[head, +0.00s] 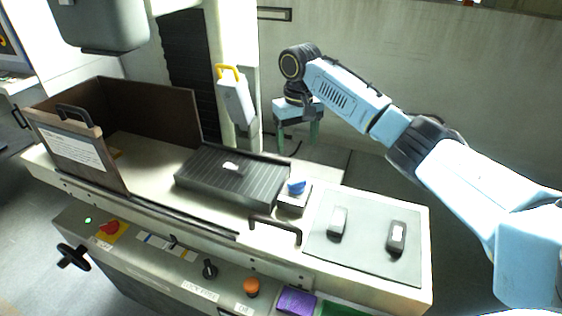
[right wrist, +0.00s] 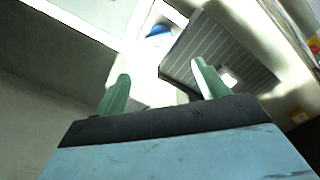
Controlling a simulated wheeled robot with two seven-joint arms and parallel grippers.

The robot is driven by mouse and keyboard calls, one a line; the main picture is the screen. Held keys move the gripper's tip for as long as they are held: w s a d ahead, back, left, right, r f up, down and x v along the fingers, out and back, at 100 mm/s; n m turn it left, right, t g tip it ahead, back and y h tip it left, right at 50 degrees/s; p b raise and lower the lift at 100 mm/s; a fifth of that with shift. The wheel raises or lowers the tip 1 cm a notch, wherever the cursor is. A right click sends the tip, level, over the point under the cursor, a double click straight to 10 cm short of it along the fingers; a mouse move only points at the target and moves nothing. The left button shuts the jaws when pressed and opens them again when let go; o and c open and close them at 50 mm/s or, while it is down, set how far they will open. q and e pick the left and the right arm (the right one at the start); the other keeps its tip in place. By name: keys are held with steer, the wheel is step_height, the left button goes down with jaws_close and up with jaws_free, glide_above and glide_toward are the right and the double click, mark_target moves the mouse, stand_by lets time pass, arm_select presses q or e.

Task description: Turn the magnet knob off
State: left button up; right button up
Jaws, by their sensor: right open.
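A blue knob (head: 296,185) sits on a small pale block (head: 293,203) at the right end of the dark ribbed magnetic plate (head: 215,183). My left gripper is not in view.
A small light workpiece (head: 231,166) lies on the plate. A yellow-topped handset (head: 236,97) hangs by the column. A black handle (head: 275,228) and a grey mat (head: 350,258) with two blocks lie in front and right. The front panel holds a red knob (head: 110,227) and black selector (head: 210,268).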

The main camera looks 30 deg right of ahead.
mark_target(297, 181)
steer(key=f, duration=0.1)
steer(key=s+f, duration=0.1)
steer(key=f, duration=0.3)
steer(key=shift+s, duration=0.25)
step_height(297, 181, down, 4)
steer(key=shift+w+r, duration=0.1)
steer(key=shift+r, duration=0.1)
step_height(297, 181, down, 3)
steer(key=shift+f+b, duration=0.15)
steer(key=shift+b, duration=0.15)
steer(key=shift+f, duration=0.4)
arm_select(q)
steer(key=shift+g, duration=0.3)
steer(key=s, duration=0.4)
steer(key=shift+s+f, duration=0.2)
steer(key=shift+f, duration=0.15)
arm_select(e)
steer(key=shift+w, duration=0.1)
steer(key=c, duration=1)
